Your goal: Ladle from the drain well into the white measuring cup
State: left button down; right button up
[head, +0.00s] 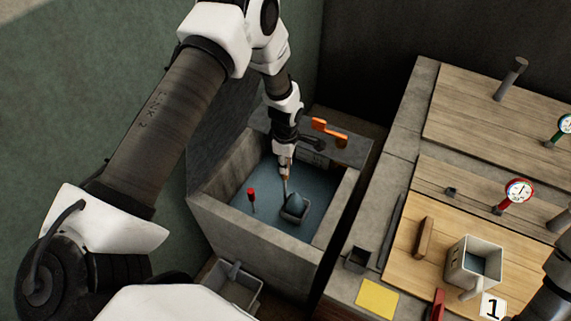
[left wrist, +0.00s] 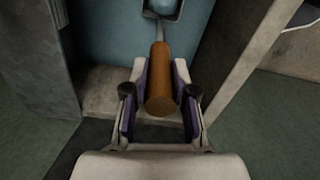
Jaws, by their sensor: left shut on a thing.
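My left gripper (head: 285,163) reaches down over the drain well (head: 215,212), a grey stone basin with blue water-like content. It is shut on the ladle's brown handle, which shows between the fingers (left wrist: 160,88) in the left wrist view (left wrist: 160,75). The ladle's square grey bowl (head: 293,215) hangs below, inside the basin outline, with a blue-teal mound in it. I cannot tell whether the bowl touches the surface. The white measuring cup (head: 455,268) stands upright on the wooden bench at right, with bluish content visible inside. My right gripper is not seen.
A red-topped stick (head: 251,195) stands in the well. An orange handle (head: 329,131) is at the well's far edge. A wooden block (head: 424,238), yellow square (head: 377,299) and red-rimmed gauge (head: 518,192) are near the cup.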

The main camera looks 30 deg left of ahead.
pick_arm(q)
notch_tip(320, 180, up, 4)
jog(key=shift+s+f+p, duration=0.1)
jog(key=shift+s+p, duration=0.05)
jog(key=shift+p, duration=0.7)
jog(key=shift+r+p, duration=2.1)
jog(key=shift+r, duration=1.7)
notch_tip(320, 180, up, 10)
jog(key=p, duration=0.8)
